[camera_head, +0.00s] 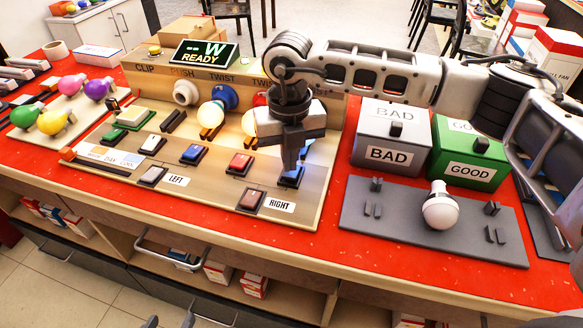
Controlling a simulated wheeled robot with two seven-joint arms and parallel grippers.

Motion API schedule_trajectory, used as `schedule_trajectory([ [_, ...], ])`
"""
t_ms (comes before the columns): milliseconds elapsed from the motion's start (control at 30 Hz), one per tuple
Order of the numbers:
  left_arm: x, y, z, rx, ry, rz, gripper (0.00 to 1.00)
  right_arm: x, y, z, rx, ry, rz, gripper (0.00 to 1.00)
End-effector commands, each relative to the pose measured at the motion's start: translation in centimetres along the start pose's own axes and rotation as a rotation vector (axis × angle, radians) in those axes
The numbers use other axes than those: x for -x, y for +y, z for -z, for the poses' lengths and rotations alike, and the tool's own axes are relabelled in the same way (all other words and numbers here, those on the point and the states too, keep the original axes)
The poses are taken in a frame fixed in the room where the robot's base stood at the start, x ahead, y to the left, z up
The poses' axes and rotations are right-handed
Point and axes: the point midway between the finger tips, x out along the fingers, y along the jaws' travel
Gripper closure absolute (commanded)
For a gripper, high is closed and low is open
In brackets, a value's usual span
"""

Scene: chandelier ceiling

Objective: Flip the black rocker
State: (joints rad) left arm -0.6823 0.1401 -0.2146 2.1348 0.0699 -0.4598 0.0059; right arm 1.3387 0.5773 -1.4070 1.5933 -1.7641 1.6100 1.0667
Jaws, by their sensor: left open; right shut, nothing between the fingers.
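A wooden control board (112,180) on the red table carries several rockers. A dark, slanted black piece (173,121) stands mid-board and may be the black rocker; I cannot tell. Only the tips of my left gripper (169,321) show at the bottom edge, open, apart from the board.
Other rockers are blue (194,154), red (239,164) and white (152,145). Lit bulbs (211,115) stand behind them. Right of the board are the BAD box (388,155), the GOOD box (470,168) and a grey plate (375,225) with a white bulb (440,209). The display (205,53) reads READY.

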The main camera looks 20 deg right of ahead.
Motion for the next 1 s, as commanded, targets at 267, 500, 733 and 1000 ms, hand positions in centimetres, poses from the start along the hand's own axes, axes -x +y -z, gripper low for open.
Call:
schedule_trajectory([
  [267, 0.0, 0.01, -0.03, 0.0, -0.001, 0.0, 0.46, 0.0, -0.01, 0.0, 0.0, 0.0, 0.0, 1.0],
  [500, 0.01, 0.01, -0.09, -0.002, -0.002, -0.001, 0.46, 0.0, -0.01, 0.0, 0.0, 0.0, 0.0, 1.0],
  [733, -0.07, 0.0, -0.24, -0.002, -0.003, -0.002, 0.46, -0.2, -0.01, 0.0, 0.0, 0.0, 0.0, 1.0],
  [1000, -0.28, -0.03, -0.42, -0.001, 0.0, -0.001, 0.46, -0.62, 0.0, 0.0, 0.0, 0.0, 0.0, 1.0],
])
